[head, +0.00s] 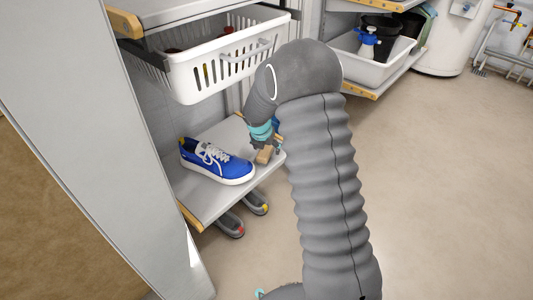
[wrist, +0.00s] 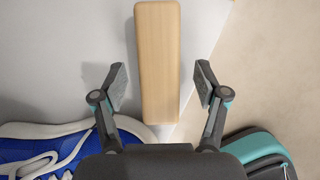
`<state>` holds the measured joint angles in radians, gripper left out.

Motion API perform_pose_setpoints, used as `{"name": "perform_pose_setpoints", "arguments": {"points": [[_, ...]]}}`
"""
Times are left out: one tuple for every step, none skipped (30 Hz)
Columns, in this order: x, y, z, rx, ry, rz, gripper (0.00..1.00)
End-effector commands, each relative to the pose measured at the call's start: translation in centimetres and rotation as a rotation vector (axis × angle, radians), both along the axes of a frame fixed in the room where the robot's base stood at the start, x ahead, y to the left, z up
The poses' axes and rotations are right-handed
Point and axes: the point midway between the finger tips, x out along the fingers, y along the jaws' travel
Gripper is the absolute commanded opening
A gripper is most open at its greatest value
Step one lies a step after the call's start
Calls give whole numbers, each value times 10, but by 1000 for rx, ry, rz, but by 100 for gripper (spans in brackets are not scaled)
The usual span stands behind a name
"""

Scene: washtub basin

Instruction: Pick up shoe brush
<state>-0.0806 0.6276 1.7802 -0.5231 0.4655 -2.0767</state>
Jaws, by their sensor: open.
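The shoe brush shows in the wrist view as a long pale wooden block (wrist: 158,62), lying lengthwise on a light grey shelf (wrist: 60,60). In the head view the brush (head: 264,155) is a small tan block near the shelf's right edge, partly hidden by my gripper. My gripper (wrist: 160,82) is open and empty. Its two fingers stand either side of the brush's near half, with a gap on each side. In the head view my gripper (head: 268,145) points down just above the brush. Bristles are not visible.
A blue and white shoe (head: 217,161) lies left of the brush, close to my left finger in the wrist view. A white basket (head: 205,72) sits on the shelf above. Grey footwear-like items (head: 231,224) lie below the shelf. The floor to the right is clear.

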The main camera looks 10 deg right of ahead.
Motion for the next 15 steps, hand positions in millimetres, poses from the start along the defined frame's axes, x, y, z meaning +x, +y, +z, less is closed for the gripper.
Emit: {"name": "perform_pose_setpoints", "arguments": {"points": [[3, -2, -10, 0, 1, 0, 73], [4, -3, -13, 0, 0, -1, 73], [5, -3, -16, 0, 0, -1, 73], [6, -4, -17, 0, 0, -1, 73], [6, -4, -18, 0, 0, -1, 73], [7, -4, -18, 0, -1, -1, 73], [7, -4, -18, 0, -1, -1, 73], [7, -4, -18, 0, -1, -1, 73], [7, -4, -17, 0, -1, -1, 73], [7, -4, -17, 0, -1, -1, 73], [7, -4, -17, 0, -1, -1, 73], [6, -4, -17, 0, -1, -1, 63], [6, -4, -17, 0, -1, -2, 55], [6, -4, -17, 1, 0, -2, 48], [6, -4, -17, 1, 0, -2, 38]]}}
